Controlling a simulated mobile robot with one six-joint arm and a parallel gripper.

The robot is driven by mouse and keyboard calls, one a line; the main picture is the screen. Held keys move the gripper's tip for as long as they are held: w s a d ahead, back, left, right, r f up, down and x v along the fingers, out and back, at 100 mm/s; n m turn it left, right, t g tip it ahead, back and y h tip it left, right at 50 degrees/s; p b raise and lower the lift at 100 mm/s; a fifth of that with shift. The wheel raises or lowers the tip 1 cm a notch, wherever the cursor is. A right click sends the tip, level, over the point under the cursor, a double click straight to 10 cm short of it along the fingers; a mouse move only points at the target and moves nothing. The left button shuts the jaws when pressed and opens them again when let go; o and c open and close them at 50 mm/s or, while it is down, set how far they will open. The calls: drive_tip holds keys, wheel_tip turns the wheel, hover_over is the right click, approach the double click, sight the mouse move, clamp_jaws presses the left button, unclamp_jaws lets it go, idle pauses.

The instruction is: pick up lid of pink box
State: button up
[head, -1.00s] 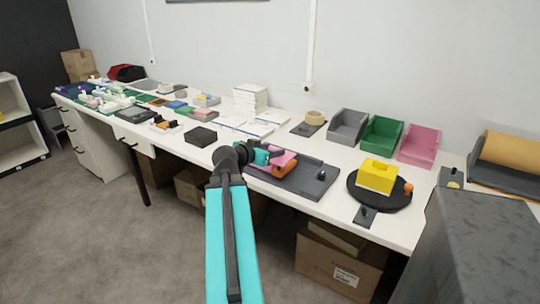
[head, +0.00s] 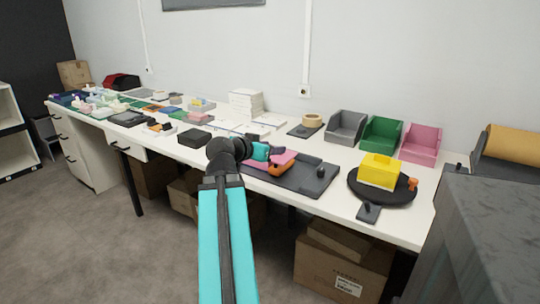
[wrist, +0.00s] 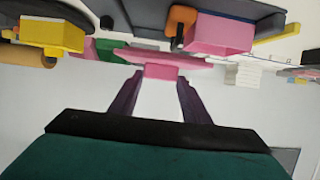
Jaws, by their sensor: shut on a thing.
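In the wrist view, the pink lid (wrist: 160,58) is between the tips of my gripper (wrist: 158,75), which is shut on it. The lid shows as a wide flat plate with a block-like grip between the fingers. The pink box (wrist: 220,37) shows to its right, apart from the lid in that picture. In the head view my gripper (head: 275,154) is over the dark tray on the table. Pink (head: 286,157) shows by the fingers; lid and box are hard to tell apart there, partly hidden by my arm.
An orange piece (head: 279,170) lies by the pink box on the dark tray (head: 308,182). A yellow box (head: 379,172) stands on a black round plate (head: 360,193) to the right. Grey (head: 345,127), green (head: 382,134) and pink (head: 421,144) bins line the back. A black box (head: 194,138) is left.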

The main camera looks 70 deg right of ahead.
drive_tip(key=shift+s+a+f+b, duration=0.15)
drive_tip(key=shift+a+b, duration=0.1)
drive_tip(key=shift+b, duration=0.4)
drive_tip(key=shift+a, duration=0.1)
idle(0.3)
